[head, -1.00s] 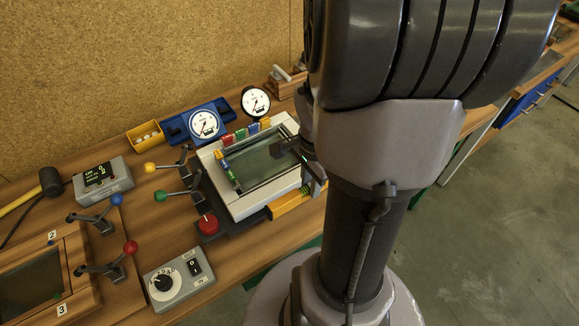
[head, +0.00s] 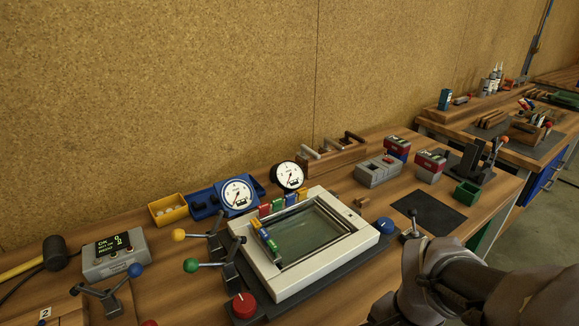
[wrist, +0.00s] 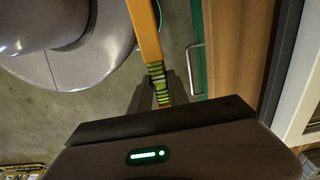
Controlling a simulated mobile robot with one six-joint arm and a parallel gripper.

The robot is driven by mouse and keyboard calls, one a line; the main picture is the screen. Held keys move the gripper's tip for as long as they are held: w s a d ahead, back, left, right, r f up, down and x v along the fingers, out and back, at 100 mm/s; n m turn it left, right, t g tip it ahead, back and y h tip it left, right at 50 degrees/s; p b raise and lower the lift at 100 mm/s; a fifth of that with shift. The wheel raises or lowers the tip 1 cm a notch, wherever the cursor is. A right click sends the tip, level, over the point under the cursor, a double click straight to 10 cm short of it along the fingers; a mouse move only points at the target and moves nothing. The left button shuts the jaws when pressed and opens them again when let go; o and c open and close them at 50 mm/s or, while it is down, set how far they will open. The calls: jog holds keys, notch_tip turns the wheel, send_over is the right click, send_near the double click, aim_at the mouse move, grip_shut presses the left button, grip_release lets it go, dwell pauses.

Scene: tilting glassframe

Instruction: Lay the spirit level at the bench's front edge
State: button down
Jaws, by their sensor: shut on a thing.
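The spirit level (wrist: 147,28) is a long orange-yellow bar in the wrist view. My gripper (wrist: 160,92) is shut on it, around a green-and-black striped section between the fingers. The bar runs up out of the picture, and its other end is hidden by my gripper. In this view it appears over the floor, left of the bench's front edge (wrist: 235,50), apart from the wood. In the head view only part of my arm shows at the lower right. The gripper and level are not visible there.
A white tilting glass frame (head: 290,286) with coloured blocks stands on the bench. A red knob (head: 243,306), a blue ball-topped lever (head: 384,226) and a dark mat (head: 428,212) are near it. Gauges and a yellow bin (head: 168,209) stand behind. Grey floor (wrist: 185,22) lies before the bench.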

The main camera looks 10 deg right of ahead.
jog(key=w+p, duration=0.2)
jog(key=w, duration=0.3)
jog(key=w+d+f+p, duration=0.1)
jog(key=w+p, duration=0.1)
jog(key=w, duration=0.3)
jog(key=w+p, duration=0.3)
jog(key=w, duration=0.2)
jog(key=shift+w+d+f, duration=0.15)
jog(key=shift+w+f, duration=0.2)
jog(key=shift+w, duration=0.05)
jog(key=shift+w+f, duration=0.15)
jog(key=shift+f, duration=0.15)
jog(key=shift+f+b, duration=0.95)
jog(key=shift+f, duration=0.4)
